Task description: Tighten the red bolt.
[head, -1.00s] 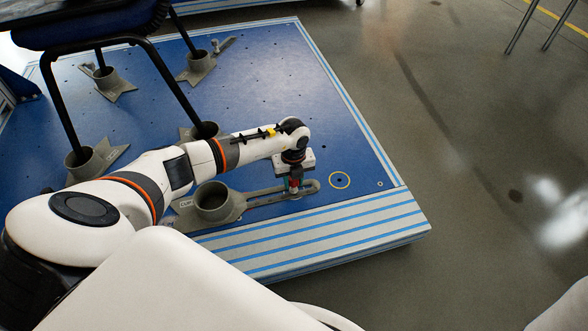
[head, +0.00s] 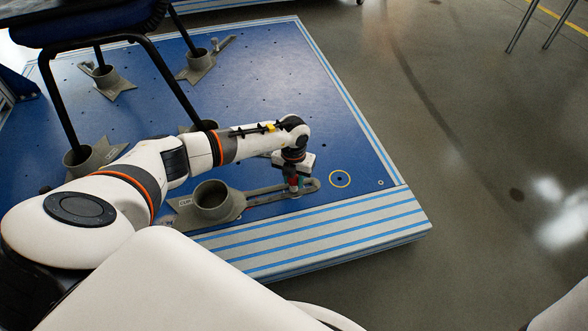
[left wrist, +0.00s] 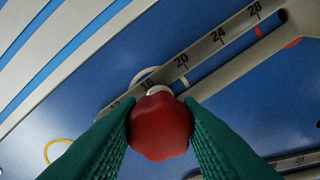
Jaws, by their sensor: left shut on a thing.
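The red bolt (left wrist: 160,126) shows as a lobed red head in the left wrist view, between the two green fingers of my left gripper (left wrist: 160,132). Both fingers touch its sides. In the head view my left gripper (head: 295,183) points down at the slotted end of a grey clamp arm (head: 262,195), with a little red showing between the fingers. The clamp arm carries a number scale in the left wrist view (left wrist: 205,48). The bolt's lower part is hidden under its head. My right gripper is not in view.
A grey cup clamp (head: 213,203) stands beside my left forearm on the blue platform (head: 290,75). A chair's black legs (head: 62,118) stand in other grey cups at the left. A yellow ring (head: 340,180) marks the platform right of my gripper.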

